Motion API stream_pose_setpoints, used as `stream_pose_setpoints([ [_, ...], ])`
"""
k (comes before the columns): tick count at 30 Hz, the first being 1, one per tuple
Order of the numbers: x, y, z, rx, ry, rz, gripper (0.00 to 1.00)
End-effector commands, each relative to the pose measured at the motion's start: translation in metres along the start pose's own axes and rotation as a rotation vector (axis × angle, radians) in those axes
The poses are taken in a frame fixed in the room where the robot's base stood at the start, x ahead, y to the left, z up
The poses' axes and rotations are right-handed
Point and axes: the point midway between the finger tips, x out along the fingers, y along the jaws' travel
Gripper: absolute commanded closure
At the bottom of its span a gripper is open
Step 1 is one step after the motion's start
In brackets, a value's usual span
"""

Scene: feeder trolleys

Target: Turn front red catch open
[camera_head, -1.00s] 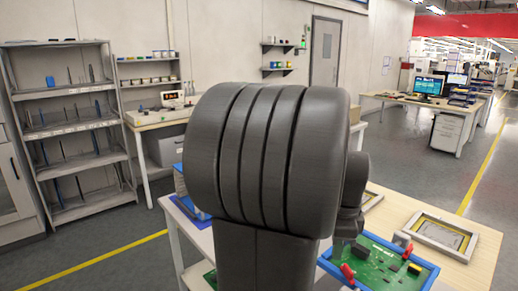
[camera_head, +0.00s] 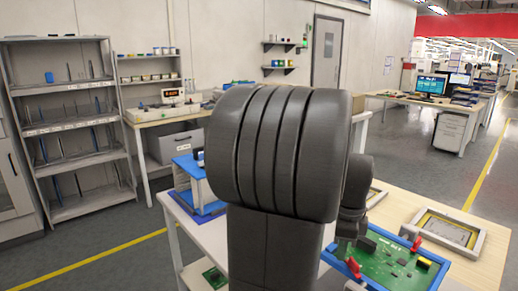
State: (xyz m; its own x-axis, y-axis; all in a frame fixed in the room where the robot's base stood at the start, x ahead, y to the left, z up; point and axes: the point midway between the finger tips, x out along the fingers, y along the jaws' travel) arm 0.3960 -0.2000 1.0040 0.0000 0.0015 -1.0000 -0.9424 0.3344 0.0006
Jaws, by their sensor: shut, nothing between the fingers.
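A green circuit board (camera_head: 385,262) sits in a blue frame (camera_head: 425,279) at the lower right. The front red catch (camera_head: 354,267) stands at the frame's near left side, tilted. Another red catch (camera_head: 417,243) stands at the far right side. My large dark arm fills the middle of the view and hides the frame's left part. The arm's wrist end shows just behind the board's left part. My gripper's fingers cannot be made out behind the arm. I cannot tell whether anything touches the front catch.
A framed panel (camera_head: 447,230) lies on the wooden bench top, right of the board. A white table (camera_head: 205,240) with a blue-and-white stand (camera_head: 193,182) is at left. A shelf rack (camera_head: 68,130) stands farther left. Grey floor lies open at right.

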Motion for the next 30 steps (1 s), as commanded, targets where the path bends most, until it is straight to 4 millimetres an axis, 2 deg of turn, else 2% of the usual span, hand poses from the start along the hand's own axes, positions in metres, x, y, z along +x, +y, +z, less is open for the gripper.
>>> stream_pose_setpoints([
  [3,0.0047,-0.0002,0.0,0.0,0.0,-0.001,1.0],
  [30,0.004,0.0016,-0.0061,0.0,0.0,-0.001,1.0],
])
